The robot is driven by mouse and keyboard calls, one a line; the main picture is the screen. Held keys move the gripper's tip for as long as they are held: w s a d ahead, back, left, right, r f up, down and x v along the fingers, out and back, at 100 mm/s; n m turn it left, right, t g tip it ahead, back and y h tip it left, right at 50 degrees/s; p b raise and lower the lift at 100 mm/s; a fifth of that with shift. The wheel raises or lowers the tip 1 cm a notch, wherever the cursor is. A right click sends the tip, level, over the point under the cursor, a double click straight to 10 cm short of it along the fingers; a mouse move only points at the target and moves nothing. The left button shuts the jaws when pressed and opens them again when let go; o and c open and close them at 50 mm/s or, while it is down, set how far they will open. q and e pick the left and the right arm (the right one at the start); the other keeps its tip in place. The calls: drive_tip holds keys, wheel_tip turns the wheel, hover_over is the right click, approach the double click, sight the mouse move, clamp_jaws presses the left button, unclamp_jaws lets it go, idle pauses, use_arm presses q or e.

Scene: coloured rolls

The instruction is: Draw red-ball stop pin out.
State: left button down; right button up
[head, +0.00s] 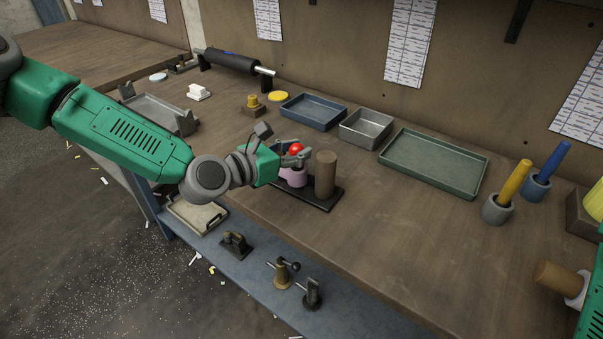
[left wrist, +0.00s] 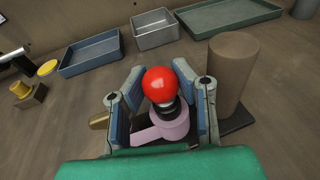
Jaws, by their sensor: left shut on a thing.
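The red-ball stop pin (head: 295,149) stands upright in a pink holder (head: 294,178) on a dark base plate (head: 325,204). In the left wrist view its red ball (left wrist: 160,84) shows between the fingers, with a short dark and metal neck below it above the pink holder (left wrist: 174,126). My left gripper (head: 291,155) has come in from the left and is shut on the pin. The fingers and the holder hide the lower pin. A brown upright cylinder (head: 326,174) stands on the same plate, just right of the gripper.
Behind are a blue tray (head: 313,111), a grey tray (head: 366,128) and a green tray (head: 433,163). A yellow-handled tool (head: 512,186) stands in a grey cup at right. A brown roll (head: 557,280) lies near the right edge.

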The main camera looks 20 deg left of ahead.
sight(297, 145)
use_arm(q)
drive_tip(key=shift+r, duration=0.2)
idle(0.5)
drive_tip(key=shift+r+p, duration=1.15)
drive_tip(key=shift+r, duration=0.9)
